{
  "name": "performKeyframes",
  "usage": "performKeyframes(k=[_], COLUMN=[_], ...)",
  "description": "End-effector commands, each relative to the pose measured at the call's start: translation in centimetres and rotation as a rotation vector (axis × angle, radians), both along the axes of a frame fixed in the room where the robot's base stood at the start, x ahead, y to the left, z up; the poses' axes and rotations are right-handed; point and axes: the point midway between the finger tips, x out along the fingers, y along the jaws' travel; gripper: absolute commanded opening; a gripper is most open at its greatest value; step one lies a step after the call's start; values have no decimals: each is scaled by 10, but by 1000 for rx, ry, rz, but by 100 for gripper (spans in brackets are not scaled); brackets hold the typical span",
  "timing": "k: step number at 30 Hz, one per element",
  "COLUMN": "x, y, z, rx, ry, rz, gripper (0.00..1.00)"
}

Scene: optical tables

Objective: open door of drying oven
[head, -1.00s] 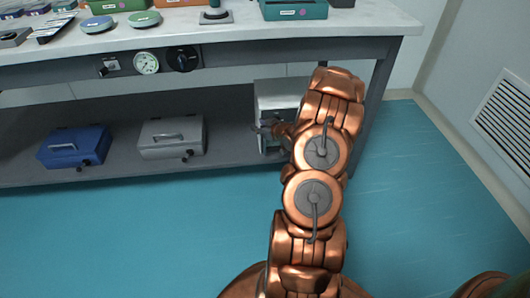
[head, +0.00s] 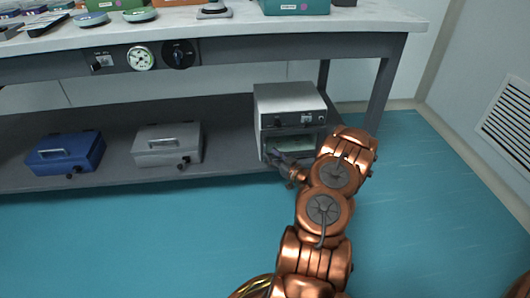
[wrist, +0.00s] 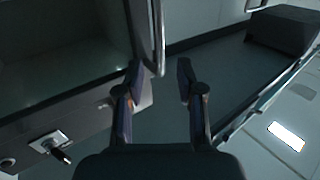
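The drying oven (head: 290,95) is a grey box on the lower shelf at the right, with a control panel above a greenish window area (head: 290,144). My gripper (head: 287,172) is low at its front, and my arm hides the lower right of the front. In the wrist view my gripper (wrist: 157,78) has its two fingers apart with nothing between them. The oven's glassy front or interior (wrist: 60,50) fills the upper left there. A pale upright bar (wrist: 157,35) is just beyond the left finger; I cannot tell whether they touch, or whether the door is ajar.
A blue case (head: 65,153) and a grey case (head: 167,145) stand on the shelf left of the oven. The tabletop (head: 370,20) above carries several items. The table leg (head: 381,95) is right of the oven. The blue floor (head: 150,245) in front is clear.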

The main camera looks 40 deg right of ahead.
Motion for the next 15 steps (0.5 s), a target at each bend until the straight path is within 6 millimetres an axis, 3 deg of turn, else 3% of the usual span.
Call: performKeyframes(k=[6,15], x=[29,46], y=[-1,-3], z=[-3,0], rx=[-2,-2], ry=[0,-1], rz=[3,1], gripper=[37,37])
